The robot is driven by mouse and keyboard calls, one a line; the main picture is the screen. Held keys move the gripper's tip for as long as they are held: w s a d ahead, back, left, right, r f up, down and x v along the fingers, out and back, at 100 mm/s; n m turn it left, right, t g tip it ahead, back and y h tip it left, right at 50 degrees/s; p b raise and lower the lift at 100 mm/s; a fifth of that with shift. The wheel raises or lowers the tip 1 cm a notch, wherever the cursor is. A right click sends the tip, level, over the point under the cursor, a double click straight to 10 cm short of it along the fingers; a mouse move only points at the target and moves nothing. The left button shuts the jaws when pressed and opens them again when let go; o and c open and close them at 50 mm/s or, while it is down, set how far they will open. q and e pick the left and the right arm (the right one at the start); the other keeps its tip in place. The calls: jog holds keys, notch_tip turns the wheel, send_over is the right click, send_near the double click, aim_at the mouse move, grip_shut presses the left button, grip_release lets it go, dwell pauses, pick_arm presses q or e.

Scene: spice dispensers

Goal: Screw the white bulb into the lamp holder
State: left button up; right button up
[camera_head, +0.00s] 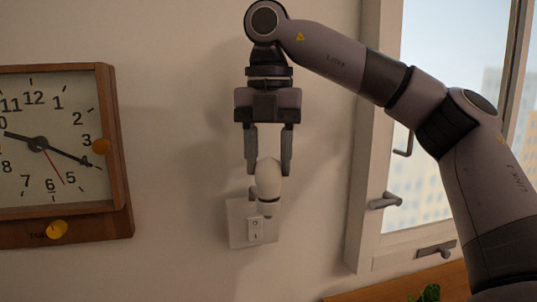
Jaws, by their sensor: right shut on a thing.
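The white bulb (268,180) hangs between the fingers of my right gripper (268,165), which is shut on it and points down. The arm comes in from the right. A darker grey part (268,207) shows just under the bulb; I cannot tell whether it is the bulb's base or part of a holder. No lamp holder can be made out for certain. My left gripper is not in view.
A white wall switch (256,229) on a plate (238,235) is behind and below the bulb. A wooden-framed clock (106,140) hangs at left. A window frame (372,150) with handles stands at right. A wooden surface (385,292) and green leaves (430,293) show at bottom right.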

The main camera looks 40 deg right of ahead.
jog(key=shift+m, duration=0.5)
jog(key=m, duration=0.7)
jog(key=shift+m, duration=0.3)
jog(key=shift+f+m, duration=0.1)
jog(key=shift+m, duration=0.7)
